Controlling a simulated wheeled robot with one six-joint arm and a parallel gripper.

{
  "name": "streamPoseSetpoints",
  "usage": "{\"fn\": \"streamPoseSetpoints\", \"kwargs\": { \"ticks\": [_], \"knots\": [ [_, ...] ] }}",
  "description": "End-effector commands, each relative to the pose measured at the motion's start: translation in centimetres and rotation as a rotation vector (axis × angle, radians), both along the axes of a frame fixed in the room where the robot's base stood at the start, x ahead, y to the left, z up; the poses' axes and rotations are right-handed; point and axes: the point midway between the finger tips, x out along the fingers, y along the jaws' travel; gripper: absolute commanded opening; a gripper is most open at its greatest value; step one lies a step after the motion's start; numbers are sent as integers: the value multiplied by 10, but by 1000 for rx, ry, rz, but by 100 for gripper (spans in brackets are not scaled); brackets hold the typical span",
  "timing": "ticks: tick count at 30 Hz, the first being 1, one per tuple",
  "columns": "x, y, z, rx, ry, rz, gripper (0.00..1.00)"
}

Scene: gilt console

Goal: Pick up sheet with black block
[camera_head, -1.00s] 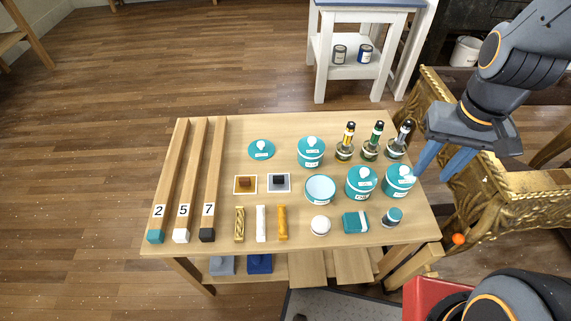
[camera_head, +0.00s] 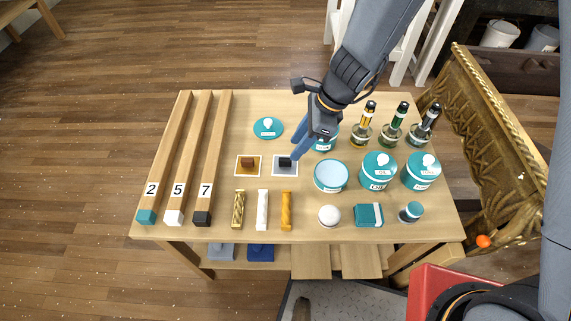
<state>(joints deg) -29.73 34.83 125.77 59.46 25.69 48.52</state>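The sheet with the black block (camera_head: 279,171) lies flat on the wooden table, a pale grey square. The small black block (camera_head: 285,162) sits on its upper middle. My gripper (camera_head: 297,154) points down over the block's right side, with its blue fingers close to it. The fingers overlap in this view, so I cannot tell their gap or whether they touch the block. A similar sheet with a brown block (camera_head: 247,165) lies just left.
Teal tins (camera_head: 379,171) and slim-necked bottles (camera_head: 392,125) stand to the right. Numbered wooden bars (camera_head: 187,150) lie on the left. Short ornate pieces (camera_head: 262,210) lie in front of the sheets. A teal lid (camera_head: 268,127) lies behind them.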

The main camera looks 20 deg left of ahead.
Motion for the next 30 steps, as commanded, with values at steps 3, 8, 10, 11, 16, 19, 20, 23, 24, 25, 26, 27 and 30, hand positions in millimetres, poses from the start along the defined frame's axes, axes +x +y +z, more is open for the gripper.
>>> {"fn": "streamPoseSetpoints", "kwargs": {
  "ticks": [3,8,10,11,16,19,20,23,24,25,26,27,30],
  "knots": [
    [-2,4,-12,-2,0,1,34],
    [-6,12,-28,-2,1,4,34],
    [-8,17,-37,-2,0,4,34],
    [-8,18,-41,-3,0,4,34],
    [-9,25,-57,-2,-2,4,34],
    [-9,26,-59,-1,-3,4,34],
    [-9,26,-59,-1,-3,4,34],
    [-9,26,-58,-1,-3,4,34],
    [-9,26,-58,-1,-3,4,34],
    [-9,25,-58,-1,-3,4,29],
    [-9,25,-58,-1,-3,4,24],
    [-9,25,-58,-1,-3,4,18],
    [-9,25,-58,-1,-3,4,1]
  ]
}}
